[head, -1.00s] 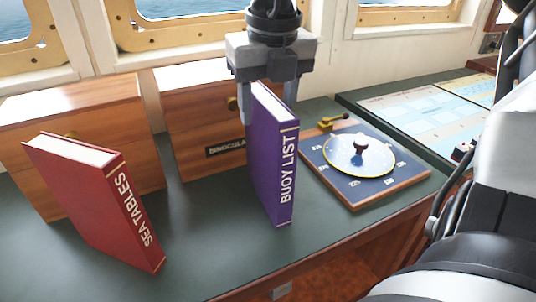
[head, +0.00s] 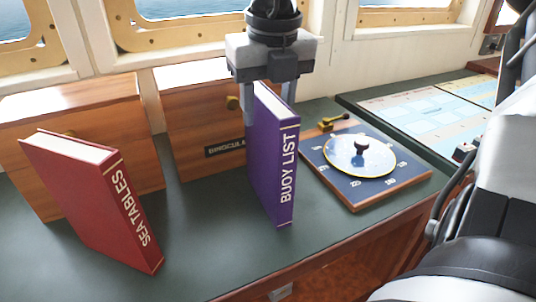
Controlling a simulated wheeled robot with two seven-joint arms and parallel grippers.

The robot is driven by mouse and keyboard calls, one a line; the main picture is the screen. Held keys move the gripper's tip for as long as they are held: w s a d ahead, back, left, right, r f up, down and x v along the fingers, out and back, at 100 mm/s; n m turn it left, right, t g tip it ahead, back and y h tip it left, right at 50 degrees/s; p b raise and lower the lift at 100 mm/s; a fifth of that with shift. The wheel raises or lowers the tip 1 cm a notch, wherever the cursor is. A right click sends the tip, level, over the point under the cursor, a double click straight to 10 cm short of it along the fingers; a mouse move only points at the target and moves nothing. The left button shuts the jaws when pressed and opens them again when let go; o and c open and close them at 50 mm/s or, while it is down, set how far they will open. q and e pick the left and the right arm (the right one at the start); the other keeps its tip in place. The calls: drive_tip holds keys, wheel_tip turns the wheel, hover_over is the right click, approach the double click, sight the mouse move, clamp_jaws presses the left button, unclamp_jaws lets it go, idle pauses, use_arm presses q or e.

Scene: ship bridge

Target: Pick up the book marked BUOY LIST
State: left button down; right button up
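The purple book marked BUOY LIST (head: 286,175) stands upright on the dark green counter in the head view, its spine toward me. My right gripper (head: 268,100) points down over its far upper part, one finger on each side of the book. The left finger shows beside the cover's far edge; the right finger is partly hidden behind the book. The fingers look a little wider apart than the book, so I read the gripper as open; contact cannot be made out. My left gripper is not in view.
A red SEA TABLES book (head: 97,200) leans at the left. Wooden boxes (head: 200,130) stand behind the books. A dial instrument on a board (head: 360,158) is close on the right, with a chart (head: 432,112) beyond. The counter's front edge is near the book.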

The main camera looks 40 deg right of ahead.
clamp_jaws()
drive_tip(key=shift+r, duration=0.15)
